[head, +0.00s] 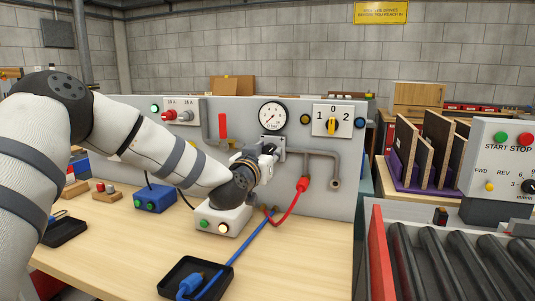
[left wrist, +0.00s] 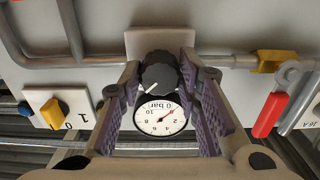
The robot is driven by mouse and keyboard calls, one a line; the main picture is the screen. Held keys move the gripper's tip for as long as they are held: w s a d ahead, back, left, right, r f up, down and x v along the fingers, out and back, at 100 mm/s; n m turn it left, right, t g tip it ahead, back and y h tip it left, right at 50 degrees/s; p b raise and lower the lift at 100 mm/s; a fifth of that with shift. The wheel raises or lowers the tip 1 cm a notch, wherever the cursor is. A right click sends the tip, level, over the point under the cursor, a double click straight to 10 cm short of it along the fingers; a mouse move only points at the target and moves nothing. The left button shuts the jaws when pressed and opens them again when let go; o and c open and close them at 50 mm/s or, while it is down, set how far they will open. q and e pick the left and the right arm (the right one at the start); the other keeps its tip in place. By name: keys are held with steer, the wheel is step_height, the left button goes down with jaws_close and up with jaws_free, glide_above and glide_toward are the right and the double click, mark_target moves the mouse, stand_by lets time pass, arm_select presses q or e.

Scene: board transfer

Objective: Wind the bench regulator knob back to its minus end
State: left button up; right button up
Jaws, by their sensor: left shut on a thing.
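The regulator knob (left wrist: 157,74) is black and ribbed, and in the left wrist view it sits between my two purple-padded fingers. My left gripper (left wrist: 162,84) is shut on it; in the head view the gripper (head: 268,152) is at the bench panel, just below the gauge, and hides most of the knob. The round pressure gauge (head: 272,115) has a white dial. The knob's end marks cannot be read. My right gripper is not in view.
A grey pipe (head: 318,153) and a red hose plug (head: 303,184) are right of the gripper. A yellow selector (head: 331,125) and a red lever (head: 222,126) flank the gauge. A button box (head: 222,219) stands below my wrist. A black tray (head: 196,278) lies in front.

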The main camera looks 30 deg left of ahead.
arm_select(q)
steer(key=n, duration=0.4)
steer(key=shift+n, duration=0.4)
steer(key=n, duration=1)
steer(key=shift+n, duration=0.4)
steer(key=shift+n+b, duration=2)
steer(key=shift+n, duration=8.1)
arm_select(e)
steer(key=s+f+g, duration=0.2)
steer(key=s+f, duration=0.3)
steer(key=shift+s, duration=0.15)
arm_select(q)
steer(key=shift+r+n, duration=0.1)
steer(key=shift+n, duration=0.2)
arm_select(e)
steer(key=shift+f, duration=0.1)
arm_select(q)
steer(key=o, duration=1.1)
